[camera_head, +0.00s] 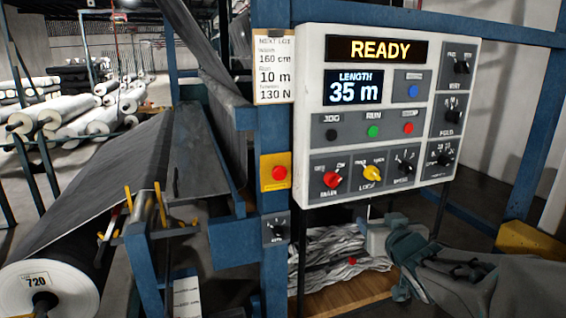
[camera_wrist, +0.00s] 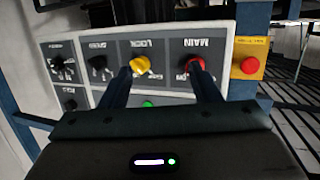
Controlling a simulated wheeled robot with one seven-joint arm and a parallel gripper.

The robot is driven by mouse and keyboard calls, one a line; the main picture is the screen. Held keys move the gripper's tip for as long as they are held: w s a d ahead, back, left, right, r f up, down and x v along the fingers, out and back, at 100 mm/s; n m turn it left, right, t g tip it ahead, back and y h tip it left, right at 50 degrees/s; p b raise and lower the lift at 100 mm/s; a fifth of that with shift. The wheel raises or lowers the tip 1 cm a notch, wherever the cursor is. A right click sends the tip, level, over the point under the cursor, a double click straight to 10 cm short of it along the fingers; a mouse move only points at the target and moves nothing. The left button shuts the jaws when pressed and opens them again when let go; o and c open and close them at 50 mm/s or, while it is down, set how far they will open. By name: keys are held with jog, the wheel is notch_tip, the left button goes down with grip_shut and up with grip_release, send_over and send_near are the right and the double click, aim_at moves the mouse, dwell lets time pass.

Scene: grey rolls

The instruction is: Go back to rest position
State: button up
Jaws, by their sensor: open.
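The control panel (camera_head: 388,107) is white, with a READY display and a LENGTH display showing 35 m. My gripper (camera_head: 372,215) is below the panel's lower edge in the head view, at the end of my arm, which comes in from the lower right. In the wrist view my gripper (camera_wrist: 162,78) is open, with two dark fingers apart and nothing seen between them. The panel looks upside down there. The yellow LOCK knob (camera_wrist: 141,65) and the red MAIN knob (camera_wrist: 194,64) appear near the fingertips. Contact cannot be told from the wrist view.
A blue frame post (camera_head: 272,200) carries a red emergency button (camera_head: 279,172) left of the panel. A grey roll (camera_head: 45,290) is at the lower left. Crumpled grey material (camera_head: 330,255) lies under the panel. White rolls (camera_head: 75,110) are stacked at the back left.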

jog(key=s+a+f+g, duration=0.2)
jog(key=s+f+g, duration=0.2)
jog(key=s, duration=0.3)
jog(key=s+a+f+g, duration=0.2)
jog(key=s+f+g, duration=0.2)
jog(key=s, duration=0.3)
jog(key=s+a+f+m+g, duration=0.1)
jog(key=s+a+f+g, duration=0.2)
jog(key=s, duration=0.5)
jog(key=shift+f+g+h, duration=0.3)
jog(key=shift+f+g, duration=0.25)
jog(key=shift+g, duration=0.25)
